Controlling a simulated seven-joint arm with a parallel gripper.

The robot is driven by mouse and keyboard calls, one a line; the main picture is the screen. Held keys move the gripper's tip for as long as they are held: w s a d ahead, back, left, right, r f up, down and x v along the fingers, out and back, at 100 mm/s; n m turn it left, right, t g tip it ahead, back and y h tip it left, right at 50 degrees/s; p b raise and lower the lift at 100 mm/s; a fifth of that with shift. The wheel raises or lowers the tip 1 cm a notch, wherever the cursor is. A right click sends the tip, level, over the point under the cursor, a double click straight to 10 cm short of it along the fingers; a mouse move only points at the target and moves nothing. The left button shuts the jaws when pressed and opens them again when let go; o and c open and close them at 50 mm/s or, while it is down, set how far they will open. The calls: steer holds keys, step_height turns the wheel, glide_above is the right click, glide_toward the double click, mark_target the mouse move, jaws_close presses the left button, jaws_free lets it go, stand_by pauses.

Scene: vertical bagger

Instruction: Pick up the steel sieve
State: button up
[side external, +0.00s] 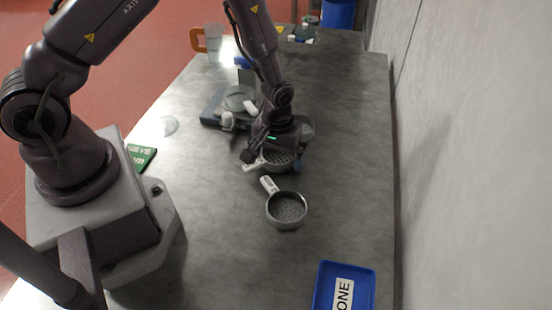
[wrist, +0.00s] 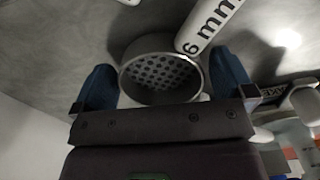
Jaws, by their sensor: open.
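Two round grey sieves with pale handles are on the table. The farther sieve (side external: 279,163) has large round holes and is partly hidden under my gripper (side external: 273,160). In the wrist view this sieve (wrist: 158,72) sits between the two blue fingers of my gripper (wrist: 163,85), which is open around it. Its white handle (wrist: 210,24) reads "6 mm" and points away to the upper right. I cannot tell whether a finger touches the rim. The nearer sieve (side external: 287,208) has a finer mesh, and its handle points up-left towards my gripper.
A blue tray (side external: 322,285) marked "ONE" is at the table's near edge. A scale-like device (side external: 213,112) stands behind my gripper, with an orange-handled jug (side external: 213,38) farther back. A green sign (side external: 141,156) lies beside my base. A grey wall (side external: 465,150) runs along the right.

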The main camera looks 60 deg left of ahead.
mark_target(277, 161)
steer(key=c, duration=0.8)
steer(key=shift+c, duration=0.2)
steer(key=shift+r, duration=0.5)
step_height(277, 161, up, 8)
steer(key=a+r+n, duration=0.1)
steer(key=a, duration=0.3)
steer(key=w+a+r+n, duration=0.1)
steer(key=a, duration=0.4)
steer(key=a+r+n, duration=0.1)
steer(key=a+n, duration=0.1)
steer(key=a, duration=0.2)
steer(key=shift+w+a, duration=0.25)
steer(key=a+r+n, duration=0.2)
steer(key=a+r, duration=0.1)
steer(key=a, duration=0.5)
steer(key=shift+s+d+f, duration=0.1)
steer(key=shift+d+f, duration=0.05)
steer(key=shift+f, duration=1)
steer(key=shift+s+d+f, duration=0.1)
steer(key=shift+d+f, duration=0.05)
steer(key=shift+f, duration=1)
steer(key=shift+d+f, duration=0.15)
steer(key=shift+f, duration=1)
